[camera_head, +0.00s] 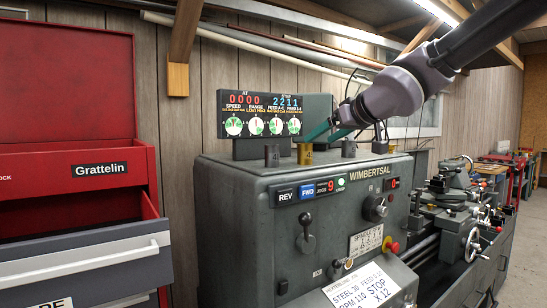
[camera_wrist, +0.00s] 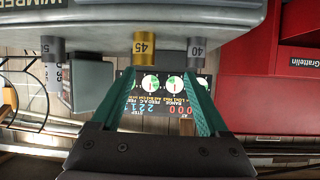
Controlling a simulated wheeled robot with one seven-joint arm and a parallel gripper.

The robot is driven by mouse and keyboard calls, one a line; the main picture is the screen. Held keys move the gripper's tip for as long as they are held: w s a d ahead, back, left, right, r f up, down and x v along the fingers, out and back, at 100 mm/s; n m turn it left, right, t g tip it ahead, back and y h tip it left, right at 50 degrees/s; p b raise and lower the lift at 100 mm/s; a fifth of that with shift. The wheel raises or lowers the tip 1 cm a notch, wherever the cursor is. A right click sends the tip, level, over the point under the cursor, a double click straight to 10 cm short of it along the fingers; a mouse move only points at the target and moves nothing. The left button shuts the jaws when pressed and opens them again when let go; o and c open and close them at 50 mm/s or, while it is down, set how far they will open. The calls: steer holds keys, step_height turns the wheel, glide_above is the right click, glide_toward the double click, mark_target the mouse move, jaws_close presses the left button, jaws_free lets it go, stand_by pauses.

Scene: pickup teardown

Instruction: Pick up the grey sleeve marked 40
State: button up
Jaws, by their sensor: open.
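The grey sleeve marked 40 (camera_wrist: 196,48) is at the upper right in the wrist view, just beyond the right fingertip. In the head view it is the dark grey sleeve (camera_head: 272,156) at the left end of the row on the machine top. A gold sleeve marked 45 (camera_wrist: 144,44) stands beside it, also seen in the head view (camera_head: 305,154). My gripper (camera_head: 317,140) is open and empty, with green fingers near the gold sleeve. In the wrist view my gripper (camera_wrist: 160,74) has its fingertips apart, with the gold sleeve ahead of the gap.
A grey sleeve marked 50 (camera_wrist: 52,50) stands farther along the row, also in the head view (camera_head: 348,148). A display panel (camera_head: 262,114) rises behind the row on the grey lathe (camera_head: 230,190). A red tool cabinet (camera_head: 75,170) with an open drawer stands at left.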

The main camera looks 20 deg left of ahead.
steer(key=n+g+y, duration=0.1)
steer(key=n+y, duration=0.1)
glide_toward(271, 147)
steer(key=w, duration=0.2)
steer(key=x, duration=0.4)
steer(key=shift+s+a+f, duration=0.1)
steer(key=shift+s+f, duration=0.2)
steer(key=shift+f, duration=0.05)
steer(key=shift+r+x, duration=0.2)
steer(key=shift+x, duration=3)
steer(key=shift+w, duration=0.1)
jaws_close()
